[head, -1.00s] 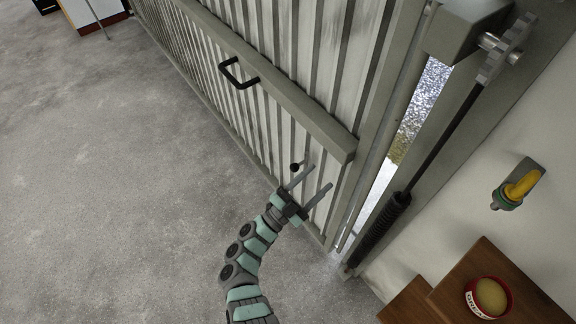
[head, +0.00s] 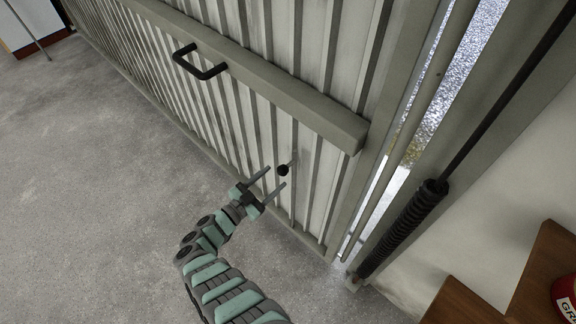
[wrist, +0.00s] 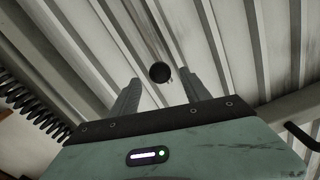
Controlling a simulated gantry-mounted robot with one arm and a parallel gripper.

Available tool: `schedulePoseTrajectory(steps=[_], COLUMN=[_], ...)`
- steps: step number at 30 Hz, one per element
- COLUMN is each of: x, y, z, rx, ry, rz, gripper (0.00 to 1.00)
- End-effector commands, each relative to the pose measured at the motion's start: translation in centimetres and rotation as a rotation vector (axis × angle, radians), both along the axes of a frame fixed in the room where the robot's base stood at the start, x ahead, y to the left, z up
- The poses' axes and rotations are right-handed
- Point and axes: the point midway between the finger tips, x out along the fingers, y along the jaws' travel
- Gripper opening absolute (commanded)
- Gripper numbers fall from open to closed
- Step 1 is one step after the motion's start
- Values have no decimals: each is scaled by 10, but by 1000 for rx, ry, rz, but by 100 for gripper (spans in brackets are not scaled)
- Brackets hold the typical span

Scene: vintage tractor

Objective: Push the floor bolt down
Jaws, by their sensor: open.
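The floor bolt (head: 283,170) shows as a black round knob on a thin rod against the lower part of the corrugated door. In the wrist view the knob (wrist: 159,72) lies ahead of the fingertips, between their lines. My gripper (head: 275,178) is open, its two fingers pointing at the door, one on each side of the knob in the head view. It also shows in the wrist view (wrist: 160,90), with nothing held between the fingers. I cannot tell the exact gap in depth between fingertips and knob. The bolt's lower end cannot be made out.
A black door handle (head: 200,62) sticks out at upper left, and a thick grey rail (head: 250,75) crosses the door above the knob. A black coil spring (head: 402,228) stands at right, near wooden steps (head: 535,270) and a red tin (head: 566,298). The concrete floor at left is clear.

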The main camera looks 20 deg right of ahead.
Motion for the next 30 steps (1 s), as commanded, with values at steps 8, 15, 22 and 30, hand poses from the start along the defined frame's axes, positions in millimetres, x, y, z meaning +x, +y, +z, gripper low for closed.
schedulePoseTrajectory(steps=[8, 15, 22, 30], x=[20, 32, 32, 32], y=[-50, -76, -76, -76], z=[-3, 0, 0, 0], rx=[-3, -4, -2, -2], ry=[1, -2, -1, -1], rz=[-3, -3, -2, -2], gripper=[55, 55, 55, 35])
